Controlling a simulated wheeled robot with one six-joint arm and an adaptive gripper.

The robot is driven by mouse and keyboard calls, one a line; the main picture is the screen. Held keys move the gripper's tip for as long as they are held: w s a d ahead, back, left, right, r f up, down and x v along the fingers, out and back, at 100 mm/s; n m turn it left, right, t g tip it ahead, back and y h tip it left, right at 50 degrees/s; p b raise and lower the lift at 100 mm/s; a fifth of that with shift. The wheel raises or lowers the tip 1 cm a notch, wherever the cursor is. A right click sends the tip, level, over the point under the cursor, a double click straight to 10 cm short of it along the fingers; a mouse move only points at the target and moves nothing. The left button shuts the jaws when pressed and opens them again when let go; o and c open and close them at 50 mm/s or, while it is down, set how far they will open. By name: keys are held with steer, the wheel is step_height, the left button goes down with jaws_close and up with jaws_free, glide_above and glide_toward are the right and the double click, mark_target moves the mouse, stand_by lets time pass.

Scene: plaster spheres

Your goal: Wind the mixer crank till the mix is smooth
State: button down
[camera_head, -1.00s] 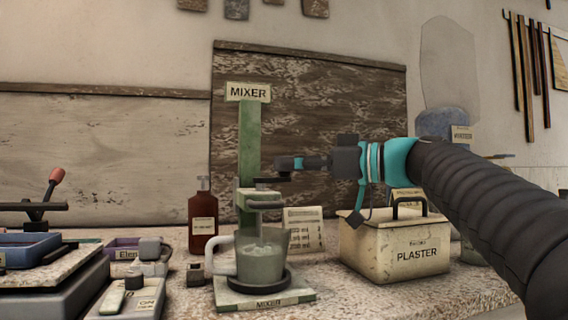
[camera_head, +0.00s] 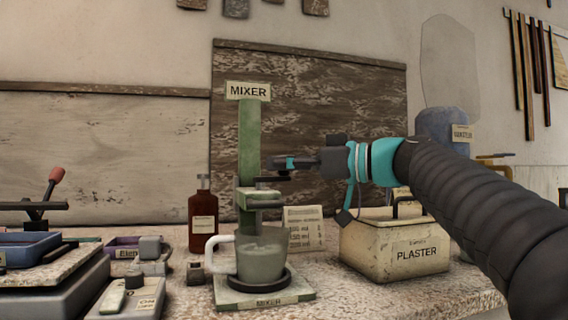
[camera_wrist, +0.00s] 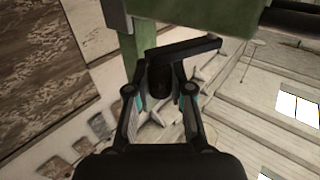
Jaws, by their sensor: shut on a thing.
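The green mixer (camera_head: 249,140) stands upright on the bench, with a MIXER sign at its top. A jug (camera_head: 261,256) with a white handle and grey-green contents stands on its base under the head. My gripper (camera_head: 280,163) is at the right of the mixer post, shut on the crank's dark knob. The wrist view shows the crank's dark arm (camera_wrist: 185,48) running to the green post, and its knob (camera_wrist: 159,82) between my gripper's fingertips (camera_wrist: 160,85). The texture of the mix is too small to judge.
A cream PLASTER box (camera_head: 394,250) stands right of the mixer, below my arm. A brown bottle (camera_head: 203,220) and a small dark block (camera_head: 196,273) are at its left. A card (camera_head: 304,228) stands behind. A switch box (camera_head: 133,297) is at front left.

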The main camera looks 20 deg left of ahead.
steer(key=a+n+g+p, duration=0.1)
steer(key=n+g+p, duration=0.1)
steer(key=g+p, duration=0.1)
steer(key=a+n+g+h+p, duration=0.1)
steer(key=n+g+p, duration=0.2)
steer(key=g, duration=0.2)
steer(key=w+a+n+g+h+p, duration=0.1)
steer(key=n+g+p, duration=0.1)
steer(key=g+p, duration=0.1)
steer(key=shift+a+r+n+g+p, duration=0.3)
steer(key=shift+a+n+g+p, duration=0.1)
steer(key=shift+p, duration=0.2)
steer(key=shift+a+f+n+g+h+p, duration=0.1)
steer(key=shift+a+n+g+h+p, duration=0.05)
steer(key=shift+n+g+h+p, duration=0.3)
steer(key=shift+a+f+n+g+h+p, duration=0.1)
steer(key=shift+n+g+h+p, duration=0.15)
steer(key=shift+g+h+p, duration=0.25)
steer(key=c, duration=1)
jaws_free()
steer(key=shift+s, duration=0.1)
steer(key=shift+f, duration=0.1)
